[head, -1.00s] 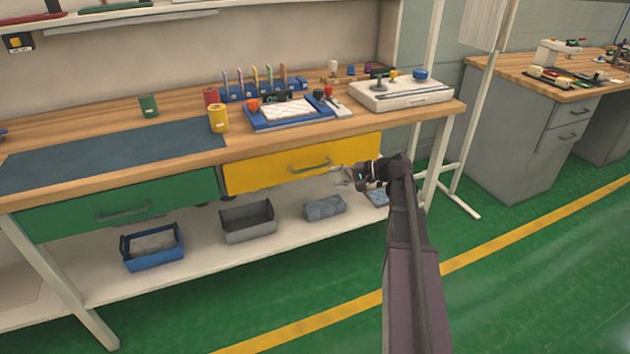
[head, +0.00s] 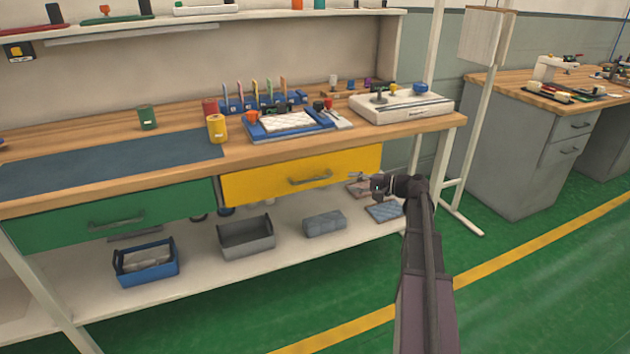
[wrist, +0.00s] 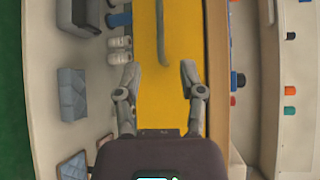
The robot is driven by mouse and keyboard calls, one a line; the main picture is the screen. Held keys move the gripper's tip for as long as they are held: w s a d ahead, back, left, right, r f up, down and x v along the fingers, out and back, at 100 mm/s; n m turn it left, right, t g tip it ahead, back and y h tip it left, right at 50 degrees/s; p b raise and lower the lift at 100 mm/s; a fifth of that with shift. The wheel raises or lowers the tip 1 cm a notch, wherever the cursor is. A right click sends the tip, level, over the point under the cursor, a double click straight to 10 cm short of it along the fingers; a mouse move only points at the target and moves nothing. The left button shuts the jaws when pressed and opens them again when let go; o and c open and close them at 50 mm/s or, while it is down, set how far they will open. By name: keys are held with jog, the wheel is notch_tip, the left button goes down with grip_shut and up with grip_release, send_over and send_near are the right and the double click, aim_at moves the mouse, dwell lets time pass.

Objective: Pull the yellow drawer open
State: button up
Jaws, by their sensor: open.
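The yellow drawer (head: 270,182) is shut under the wooden workbench, with a grey bar handle (head: 311,180) on its front. My gripper (head: 355,177) is in front of the drawer's right part, to the right of the handle and apart from it. In the wrist view the yellow drawer (wrist: 177,90) fills the middle, and its handle (wrist: 163,38) lies beyond the fingertips. The two fingers of my gripper (wrist: 160,72) are spread, with nothing between them.
A green drawer (head: 70,222) is at the left. The lower shelf holds a blue bin (head: 146,262), a grey bin (head: 246,238) and a grey-blue block (head: 324,222). The benchtop (head: 180,150) carries cups and a tray. Green floor in front is clear.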

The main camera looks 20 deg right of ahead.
aim_at(318, 179)
jog(key=b+x, duration=0.2)
jog(key=x, duration=1.1)
jog(key=shift+a+f, duration=0.1)
jog(key=shift+a, duration=0.05)
jog(key=shift+c, duration=0.2)
grip_shut()
